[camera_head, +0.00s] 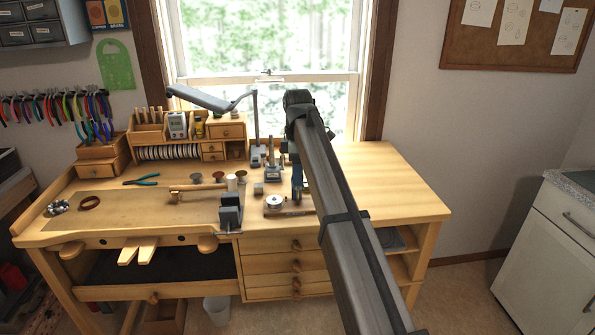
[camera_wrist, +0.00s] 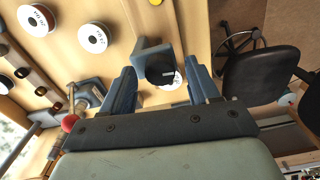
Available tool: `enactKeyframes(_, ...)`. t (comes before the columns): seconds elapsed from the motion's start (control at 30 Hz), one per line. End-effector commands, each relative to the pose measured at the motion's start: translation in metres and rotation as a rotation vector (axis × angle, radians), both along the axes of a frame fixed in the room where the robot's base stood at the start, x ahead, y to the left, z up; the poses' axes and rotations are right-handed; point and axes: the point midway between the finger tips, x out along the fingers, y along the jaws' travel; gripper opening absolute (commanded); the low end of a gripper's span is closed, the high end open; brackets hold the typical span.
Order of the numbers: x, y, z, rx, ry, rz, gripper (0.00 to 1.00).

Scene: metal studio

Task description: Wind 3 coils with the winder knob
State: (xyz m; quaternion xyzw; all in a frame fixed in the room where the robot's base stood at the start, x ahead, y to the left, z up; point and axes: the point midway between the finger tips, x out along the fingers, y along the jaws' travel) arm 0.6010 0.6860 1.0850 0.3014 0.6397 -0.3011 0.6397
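My gripper (camera_wrist: 160,68) is open, with its two blue-padded fingers spread apart in the wrist view. In the head view my arm covers most of it, and a blue finger (camera_head: 297,183) shows above the bench. A red ball knob (camera_wrist: 70,123) sits left of the gripper in the wrist view, outside the fingers, beside a metal shaft (camera_wrist: 88,95). It looks like the winder knob; I cannot make it out in the head view. A dark block (camera_wrist: 154,64) appears between the fingers; I cannot tell how far below them it is. A white spool (camera_head: 273,201) stands left of my gripper.
The wooden bench (camera_head: 390,190) is clear at right. Labelled spools (camera_wrist: 92,38) lie left in the wrist view. A dark vise-like block (camera_head: 231,210) stands at the front edge. A lamp (camera_head: 205,99) and wooden drawers (camera_head: 226,131) are behind. A chair (camera_wrist: 257,75) shows beyond the bench.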

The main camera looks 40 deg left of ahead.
Motion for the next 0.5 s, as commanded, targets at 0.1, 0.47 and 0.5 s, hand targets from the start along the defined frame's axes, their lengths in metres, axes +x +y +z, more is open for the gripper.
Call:
enactKeyframes(0.1,0.0,0.0,0.0001,0.0,0.0,0.0,0.5)
enactKeyframes(0.47,0.0,0.0,0.0002,0.0,0.0,0.0,0.15)
enactKeyframes(0.5,0.0,0.0,0.0002,0.0,0.0,0.0,0.12)
